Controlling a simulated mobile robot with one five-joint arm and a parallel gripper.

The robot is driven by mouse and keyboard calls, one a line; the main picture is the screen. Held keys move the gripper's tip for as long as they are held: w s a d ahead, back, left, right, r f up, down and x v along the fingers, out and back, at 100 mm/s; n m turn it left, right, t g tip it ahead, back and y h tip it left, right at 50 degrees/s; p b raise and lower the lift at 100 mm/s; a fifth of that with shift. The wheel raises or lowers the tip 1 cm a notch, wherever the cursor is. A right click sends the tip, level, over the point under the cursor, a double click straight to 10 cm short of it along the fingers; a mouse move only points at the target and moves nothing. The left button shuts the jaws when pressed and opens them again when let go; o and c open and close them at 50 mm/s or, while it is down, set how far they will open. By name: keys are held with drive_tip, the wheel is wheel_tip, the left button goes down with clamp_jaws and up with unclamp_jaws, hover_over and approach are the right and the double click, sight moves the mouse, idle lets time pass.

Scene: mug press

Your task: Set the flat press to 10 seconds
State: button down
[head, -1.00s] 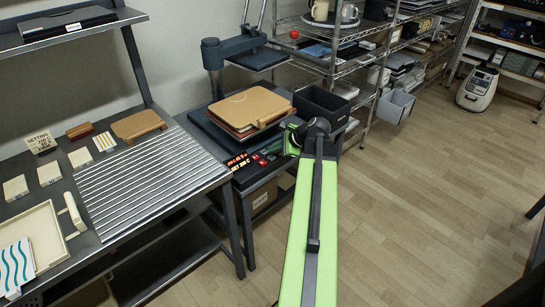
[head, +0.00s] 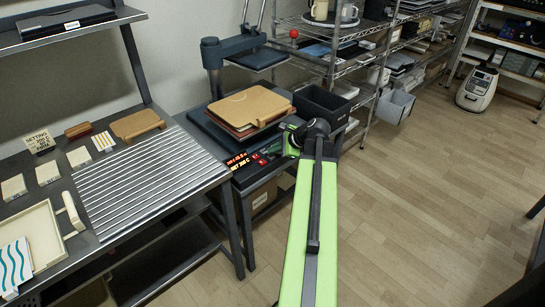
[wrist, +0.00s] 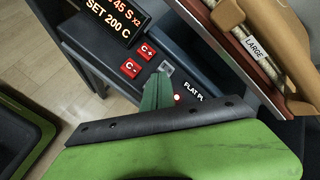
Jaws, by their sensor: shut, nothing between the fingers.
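The flat press has a dark lower plate (head: 203,128) and a raised upper plate (head: 262,58). Its front panel has a lit display (head: 241,163); in the wrist view the display (wrist: 112,17) is cut off and reads "45 S x2" and "SET 200 C". A red C+ button (wrist: 147,51) and a red C- button (wrist: 130,68) sit below it. My gripper (wrist: 159,82) is shut and empty, its green fingertips over the panel beside a small grey square (wrist: 167,68); I cannot tell whether they touch. A "FLAT PL..." label (wrist: 193,92) is partly hidden. In the head view my gripper (head: 272,149) is at the panel's right end.
A tan board (head: 250,107) lies stacked on the press; in the wrist view a "LARGE" tag (wrist: 253,47) shows. A dark bin (head: 322,103) stands right of the press. A bench with a ridged metal sheet (head: 150,180) is at left.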

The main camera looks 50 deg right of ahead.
drive_tip(key=shift+f+b, duration=0.5)
idle(0.4)
drive_tip(key=shift+r, duration=0.15)
drive_tip(key=shift+r+p, duration=0.8)
drive_tip(key=shift+p, duration=0.15)
wheel_tip(320, 180, up, 5)
drive_tip(key=p, duration=0.5)
idle(3.1)
wheel_tip(320, 180, up, 4)
drive_tip(key=p, duration=0.4)
hover_over(274, 157)
drive_tip(key=shift+w+f, duration=0.1)
drive_tip(key=shift+f, duration=0.05)
